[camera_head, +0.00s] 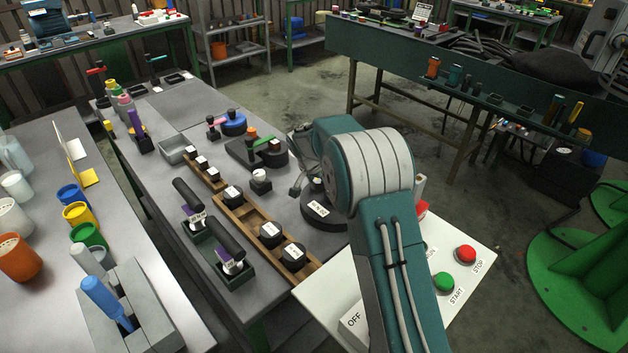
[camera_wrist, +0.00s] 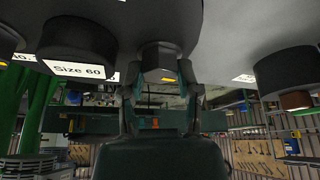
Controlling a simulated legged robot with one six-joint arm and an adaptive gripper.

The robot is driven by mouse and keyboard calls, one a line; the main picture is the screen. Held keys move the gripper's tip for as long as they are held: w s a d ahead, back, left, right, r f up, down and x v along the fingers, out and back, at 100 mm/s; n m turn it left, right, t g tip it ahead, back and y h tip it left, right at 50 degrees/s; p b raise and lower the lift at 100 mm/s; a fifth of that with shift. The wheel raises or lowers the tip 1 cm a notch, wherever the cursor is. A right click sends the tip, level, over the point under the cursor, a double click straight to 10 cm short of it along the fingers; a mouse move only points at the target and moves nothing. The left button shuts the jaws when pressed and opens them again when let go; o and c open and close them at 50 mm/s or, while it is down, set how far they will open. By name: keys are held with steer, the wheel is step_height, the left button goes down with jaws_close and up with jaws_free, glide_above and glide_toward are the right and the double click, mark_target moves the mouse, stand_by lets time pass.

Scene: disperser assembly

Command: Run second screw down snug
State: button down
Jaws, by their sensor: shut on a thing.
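In the wrist view the picture is upside down, with the bench top above. My gripper (camera_wrist: 163,80) is shut on a dark, flat-sided piece (camera_wrist: 161,58), which looks like the screw's head. My arm covers part of that base. The screw's thread and its seat are hidden, so I cannot tell how deep it sits. No second screw can be made out clearly.
A wooden rack (camera_head: 254,227) with labelled black pieces lies left of my gripper. A dark block with a green handle (camera_head: 263,143) and a blue round piece (camera_head: 233,124) stand behind. The white panel with START (camera_head: 443,282) and STOP (camera_head: 465,254) buttons is close to my arm.

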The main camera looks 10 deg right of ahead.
steer(key=shift+s+f, duration=0.1)
steer(key=shift+f, duration=0.05)
steer(key=shift+c, duration=1.6)
jaws_free()
steer(key=shift+r, duration=0.2)
steer(key=shift+r, duration=0.25)
steer(key=v, duration=1.1)
steer(key=shift+r, duration=0.25)
steer(key=shift+s+a, duration=0.15)
